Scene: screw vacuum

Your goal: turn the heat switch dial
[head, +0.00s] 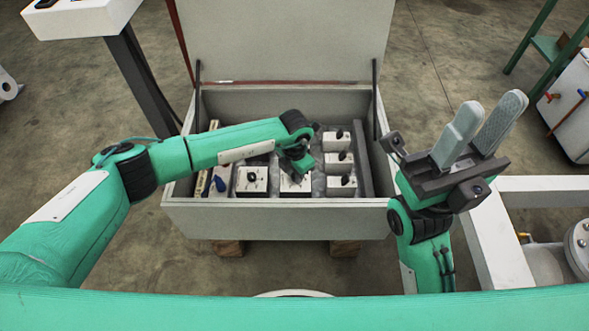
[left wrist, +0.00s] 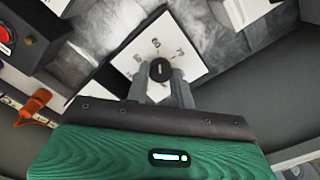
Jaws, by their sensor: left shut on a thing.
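The dial is a small round black knob (left wrist: 160,69) on a white square plate (left wrist: 178,40) with printed marks around it, in the left wrist view. In the head view its white box (head: 296,187) is partly hidden under my left gripper (head: 297,164). The left gripper's two grey fingers stand on either side of the knob and are shut on it. My right gripper (head: 490,108) is raised to the right of the crate, fingers pointing up, apart and empty.
A grey crate (head: 280,220) with its lid raised holds the boxes. A white box with a black dial (head: 251,181) stands left of the gripper. Three white switch boxes (head: 338,162) form a column to the right. A blue-knobbed box (head: 220,183) is at the left.

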